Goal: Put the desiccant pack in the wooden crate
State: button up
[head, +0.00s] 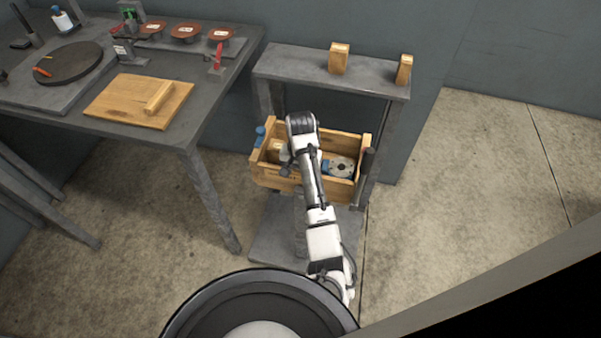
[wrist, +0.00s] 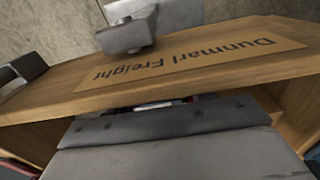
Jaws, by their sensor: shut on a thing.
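The wooden crate (head: 273,181) stands on the lower level of a grey stand. Its labelled wall (wrist: 190,62), reading "Dunmarl Freight" upside down, fills the wrist view. My gripper (head: 287,168) is at the crate's near wall, left of its middle. In the wrist view my gripper (wrist: 150,75) has one grey finger over the labelled face and the other on the inner side, and it appears shut on this wall. I cannot make out the desiccant pack for certain; my arm and fingers hide part of the crate's inside.
A round grey and blue item (head: 341,167) lies in the crate's right part. A blue-topped thing (head: 260,135) is at its left end. Two wooden blocks (head: 339,58) stand on the upper shelf (head: 300,66). The worktable (head: 215,85) at left holds a cutting board (head: 115,100).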

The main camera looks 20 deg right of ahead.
jog(key=shift+f, duration=0.5)
jog(key=o, duration=1)
jog(key=shift+s+f, duration=0.1)
notch_tip(320, 180, up, 13)
jog(key=p, duration=0.6)
jog(key=shift+r+p, duration=0.2)
jog(key=shift+p, duration=0.1)
